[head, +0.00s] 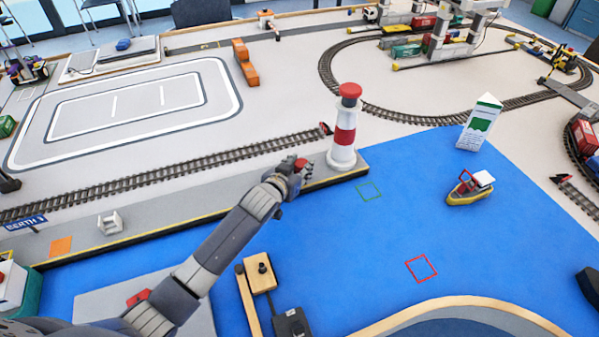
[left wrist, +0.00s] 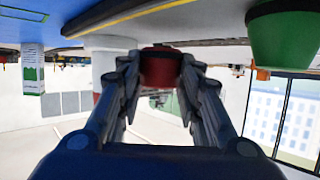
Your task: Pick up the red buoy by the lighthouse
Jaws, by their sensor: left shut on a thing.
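The red buoy (head: 301,163) is at my left gripper's fingertips, just left of the lighthouse. In the left wrist view, which looks upside down, the red buoy (left wrist: 161,68) sits between the two fingers. My left gripper (head: 298,170) is shut on it; the wrist view shows the fingers (left wrist: 160,80) on either side. The red-and-white lighthouse (head: 345,133) stands upright at the quay's end; its white base (left wrist: 108,43) is partly behind a finger in the wrist view. I cannot tell whether the buoy touches the quay. My right gripper is not in view.
A green tapered object (left wrist: 287,35) is close to the gripper in the wrist view. Railway track (head: 180,170) runs behind the quay (head: 75,240). Blue water (head: 370,240) is open to the right, with a small yellow boat (head: 468,190) and a white-green sign (head: 481,125).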

